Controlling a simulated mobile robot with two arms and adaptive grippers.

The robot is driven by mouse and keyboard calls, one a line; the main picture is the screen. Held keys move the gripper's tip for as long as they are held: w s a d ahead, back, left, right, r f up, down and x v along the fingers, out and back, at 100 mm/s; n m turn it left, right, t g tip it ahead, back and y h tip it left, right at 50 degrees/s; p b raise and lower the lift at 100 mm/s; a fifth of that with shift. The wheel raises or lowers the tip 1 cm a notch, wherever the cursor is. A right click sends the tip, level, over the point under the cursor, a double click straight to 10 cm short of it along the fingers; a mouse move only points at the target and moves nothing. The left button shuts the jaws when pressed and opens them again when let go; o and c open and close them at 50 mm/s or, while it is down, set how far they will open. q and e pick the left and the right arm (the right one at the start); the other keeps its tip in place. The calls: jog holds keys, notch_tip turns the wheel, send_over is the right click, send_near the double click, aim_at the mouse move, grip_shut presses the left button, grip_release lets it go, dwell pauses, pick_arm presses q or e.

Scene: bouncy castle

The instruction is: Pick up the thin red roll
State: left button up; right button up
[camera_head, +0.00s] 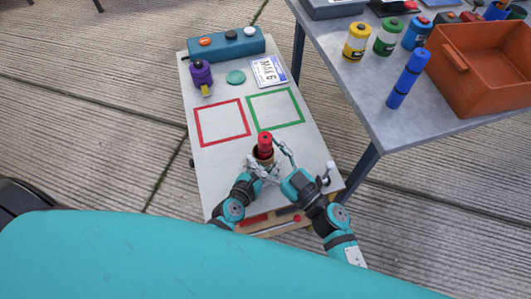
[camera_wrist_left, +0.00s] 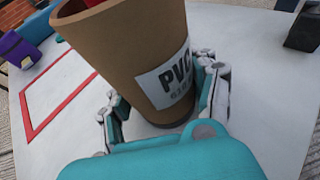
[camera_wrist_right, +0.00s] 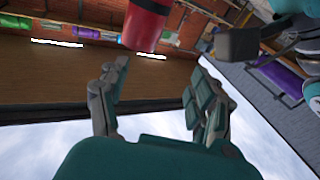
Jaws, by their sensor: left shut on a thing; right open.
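The red roll (camera_head: 265,139) stands upright in the brown cup (camera_wrist_left: 128,50) with a white "PVC" label, its red top rising above the rim. A red edge also shows at the cup's mouth in the left wrist view. My left gripper (camera_head: 262,170) is shut around the cup's lower part, one finger on each side. My right gripper (camera_head: 280,153) is open and empty, close to the right of the roll. In the right wrist view the roll (camera_wrist_right: 146,24) lies just beyond the open fingertips.
The small board holds a red square outline (camera_head: 222,122), a green square outline (camera_head: 276,108), a purple item (camera_head: 201,74), a plate (camera_head: 268,71) and a blue button box (camera_head: 226,43). A grey table (camera_head: 370,104) with several cans and an orange bin (camera_head: 485,65) stands right.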

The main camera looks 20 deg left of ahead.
aim_at(268, 145)
jog(key=s+d+f+m+t+h, duration=0.2)
jog(key=s+d+m+t+h, duration=0.2)
jog(key=d, duration=0.2)
jog(key=shift+m+h, duration=0.3)
jog(key=shift+h, duration=0.1)
jog(key=x, duration=1.2)
jog(key=shift+a+f, duration=0.15)
jog(key=shift+f, duration=0.05)
jog(key=shift+c, duration=0.5)
grip_shut()
